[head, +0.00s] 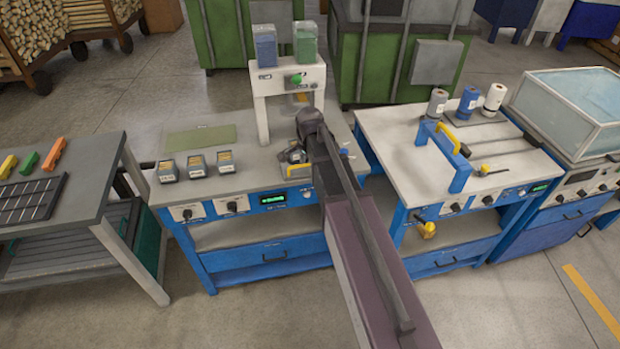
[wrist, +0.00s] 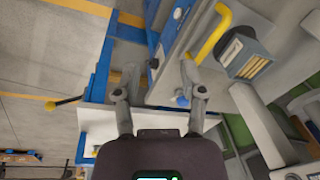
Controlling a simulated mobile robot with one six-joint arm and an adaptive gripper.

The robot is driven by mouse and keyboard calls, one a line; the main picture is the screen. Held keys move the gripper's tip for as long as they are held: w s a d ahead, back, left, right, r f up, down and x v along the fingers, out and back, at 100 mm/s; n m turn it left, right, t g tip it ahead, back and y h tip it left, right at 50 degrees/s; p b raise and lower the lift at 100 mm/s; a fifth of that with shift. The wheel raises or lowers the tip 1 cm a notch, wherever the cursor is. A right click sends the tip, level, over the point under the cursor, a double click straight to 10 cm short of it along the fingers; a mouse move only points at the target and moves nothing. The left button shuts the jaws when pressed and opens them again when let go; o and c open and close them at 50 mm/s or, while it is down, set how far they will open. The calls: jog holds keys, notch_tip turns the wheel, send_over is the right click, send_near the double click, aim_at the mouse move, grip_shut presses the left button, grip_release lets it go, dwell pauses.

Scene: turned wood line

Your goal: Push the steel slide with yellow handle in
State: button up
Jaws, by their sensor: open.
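The steel slide (wrist: 184,65) shows in the wrist view as a grey plate with a curved yellow handle (wrist: 213,32) at the upper right. I see no contact with the handle. How far in the slide stands is hard to tell.
The white press frame (head: 289,80) stands on the middle bench. Several small grey boxes (head: 197,164) sit left of it. A blue knob (wrist: 182,99) shows near my right finger. The right bench (head: 400,140) carries a blue frame with a yellow handle (head: 447,137).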

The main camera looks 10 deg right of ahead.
jog(key=shift+s+f+n+b, duration=0.35)
jog(key=shift+s+f+n, duration=0.2)
jog(key=shift+s, duration=0.25)
jog(key=shift+s+f+n+b, duration=0.35)
jog(key=shift+s+n, duration=0.2)
jog(key=shift+s, duration=0.2)
jog(key=shift+s, duration=0.1)
jog(key=s+n+g, duration=0.1)
jog(key=s+n, duration=0.9)
jog(key=s, duration=0.5)
jog(key=shift+s+n+g, duration=0.25)
jog(key=shift+n+g, duration=0.05)
jog(key=shift+n, duration=0.1)
jog(key=shift+f, duration=0.1)
